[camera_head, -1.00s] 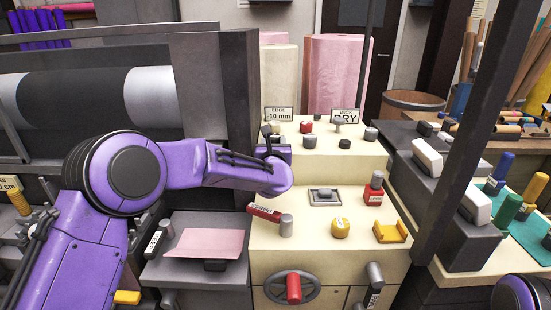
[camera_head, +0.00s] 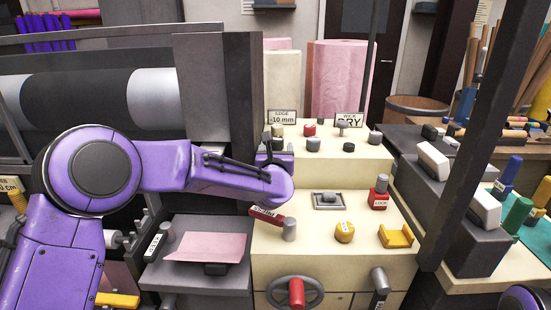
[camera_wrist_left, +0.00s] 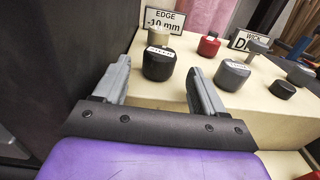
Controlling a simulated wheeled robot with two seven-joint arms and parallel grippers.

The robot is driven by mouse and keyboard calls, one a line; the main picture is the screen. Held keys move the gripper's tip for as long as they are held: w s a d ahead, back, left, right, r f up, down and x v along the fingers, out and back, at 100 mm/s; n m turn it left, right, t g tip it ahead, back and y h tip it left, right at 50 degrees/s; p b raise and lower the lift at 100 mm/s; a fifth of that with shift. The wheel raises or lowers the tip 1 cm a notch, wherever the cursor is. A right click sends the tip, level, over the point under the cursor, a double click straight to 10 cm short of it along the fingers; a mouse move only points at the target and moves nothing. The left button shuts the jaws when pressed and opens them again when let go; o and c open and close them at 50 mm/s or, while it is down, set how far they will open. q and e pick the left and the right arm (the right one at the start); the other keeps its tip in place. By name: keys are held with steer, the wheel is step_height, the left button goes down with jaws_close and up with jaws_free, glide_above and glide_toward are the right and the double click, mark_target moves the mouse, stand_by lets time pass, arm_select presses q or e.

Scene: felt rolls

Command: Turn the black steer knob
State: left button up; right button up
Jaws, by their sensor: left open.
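The black steer knob (camera_wrist_left: 158,64) has a pale label on top and stands on the cream console's upper step, below the EDGE -10 mm sign. In the left wrist view it shows just beyond and between the two grey fingers of my left gripper (camera_wrist_left: 159,68). The fingers are apart and nothing is clamped; whether they touch the knob I cannot tell. In the head view my left gripper (camera_head: 273,157) is at the console's upper left, mostly hidden by its purple wrist, and the knob there is largely hidden. My right gripper is out of view.
A grey labelled knob (camera_wrist_left: 233,75) stands close right of the fingers. A red knob (camera_head: 310,129) and a plain black knob (camera_head: 349,147) share the step. The EDGE sign (camera_head: 282,117) stands behind. A dark machine frame (camera_head: 217,85) rises on the left.

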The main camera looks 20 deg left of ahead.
arm_select(q)
steer(key=b+v, duration=0.1)
steer(key=v, duration=0.6)
steer(key=shift+s, duration=0.3)
